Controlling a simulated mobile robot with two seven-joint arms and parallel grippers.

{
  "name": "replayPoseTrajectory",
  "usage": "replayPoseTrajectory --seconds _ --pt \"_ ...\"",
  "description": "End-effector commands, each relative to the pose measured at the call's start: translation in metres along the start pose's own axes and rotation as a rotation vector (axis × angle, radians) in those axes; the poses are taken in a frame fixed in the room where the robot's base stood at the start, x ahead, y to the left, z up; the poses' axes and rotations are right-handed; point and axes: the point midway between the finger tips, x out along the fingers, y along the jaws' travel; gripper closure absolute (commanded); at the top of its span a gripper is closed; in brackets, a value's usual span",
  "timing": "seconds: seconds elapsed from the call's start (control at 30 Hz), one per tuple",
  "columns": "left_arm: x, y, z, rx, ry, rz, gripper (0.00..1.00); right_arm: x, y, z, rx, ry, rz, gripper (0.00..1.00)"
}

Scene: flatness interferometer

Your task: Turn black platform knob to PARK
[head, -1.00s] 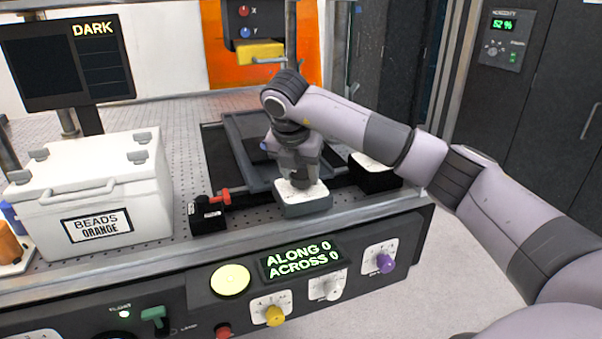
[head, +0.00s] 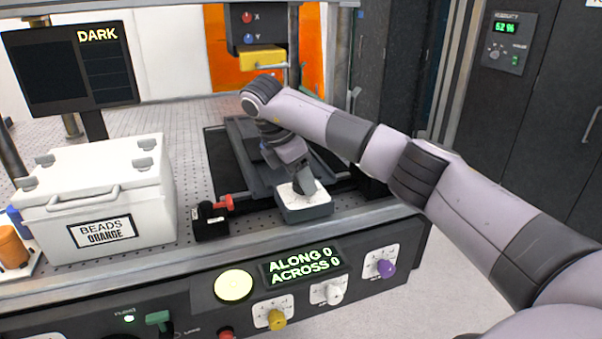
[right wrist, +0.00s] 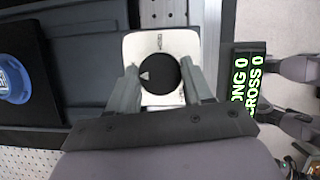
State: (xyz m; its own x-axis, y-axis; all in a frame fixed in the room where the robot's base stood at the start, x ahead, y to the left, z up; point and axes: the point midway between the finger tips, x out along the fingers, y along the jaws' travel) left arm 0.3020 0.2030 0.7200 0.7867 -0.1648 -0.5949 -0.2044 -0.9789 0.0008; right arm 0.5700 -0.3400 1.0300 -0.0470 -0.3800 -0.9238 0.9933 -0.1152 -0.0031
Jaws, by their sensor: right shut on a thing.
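The black platform knob (right wrist: 159,74) sits on a white dial plate, with a pale pointer mark on its left side in the right wrist view. Its grey box, topped by the plate (head: 307,207), stands at the front edge of the perforated table in the head view. My right gripper (right wrist: 160,82) has a finger on each side of the knob and is shut on it. In the head view the right gripper (head: 303,184) comes down onto the plate and hides the knob. Part of the plate's lettering shows, but I cannot read it surely. My left gripper is not in view.
A white beads box (head: 95,190) and a black block with a red lever (head: 212,216) stand to the left. A dark platform (head: 245,150) lies behind the knob box. The front panel carries yellow (head: 277,319), white (head: 332,294) and purple (head: 386,268) knobs.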

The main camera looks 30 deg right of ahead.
Motion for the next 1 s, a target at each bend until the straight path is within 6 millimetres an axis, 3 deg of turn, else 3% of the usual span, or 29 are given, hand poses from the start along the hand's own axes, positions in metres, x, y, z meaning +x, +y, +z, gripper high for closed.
replayPoseTrajectory --seconds 0.63,0.67,0.7,0.73,1.0 --pt "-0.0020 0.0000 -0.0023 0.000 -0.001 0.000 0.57 -0.0024 0.0014 0.0007 0.050 0.002 -0.013 0.80" --pt "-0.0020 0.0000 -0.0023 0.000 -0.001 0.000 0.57 -0.0024 0.0014 0.0007 0.050 0.002 -0.013 0.43" --pt "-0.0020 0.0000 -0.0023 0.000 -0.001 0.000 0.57 -0.0024 0.0013 0.0006 0.050 0.002 -0.014 0.30" --pt "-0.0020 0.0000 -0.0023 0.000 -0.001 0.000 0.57 -0.0022 0.0013 0.0006 0.049 0.002 -0.014 0.24" --pt "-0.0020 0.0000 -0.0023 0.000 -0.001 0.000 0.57 -0.0013 0.0007 0.0003 0.048 0.001 -0.017 0.24"
